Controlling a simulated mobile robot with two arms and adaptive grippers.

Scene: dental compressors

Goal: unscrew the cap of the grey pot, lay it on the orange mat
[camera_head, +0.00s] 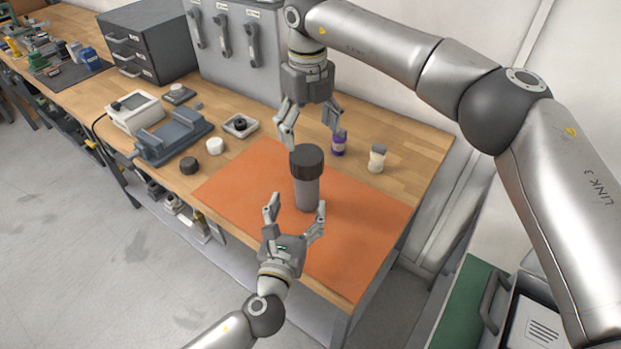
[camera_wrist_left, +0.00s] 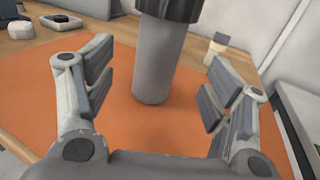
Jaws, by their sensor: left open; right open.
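The grey pot (camera_head: 307,193) stands upright on the orange mat (camera_head: 361,228). Its wide dark ribbed cap (camera_head: 306,160) sits on its top. My left gripper (camera_head: 295,208) is open in front of the pot, with its fingers toward the pot's body. In the left wrist view the grey pot (camera_wrist_left: 157,60) stands beyond and between the open fingers (camera_wrist_left: 156,98), untouched, and only the lower part of the cap (camera_wrist_left: 168,8) shows. My right gripper (camera_head: 308,127) is open above the cap, pointing down. It appears empty.
A purple bottle (camera_head: 339,143) and a cream bottle (camera_head: 377,158) stand behind the mat to the right. A black cap (camera_head: 189,165), a white cap (camera_head: 215,146) and a blue-grey vise-like device (camera_head: 173,137) are to the left. The mat around the pot is clear.

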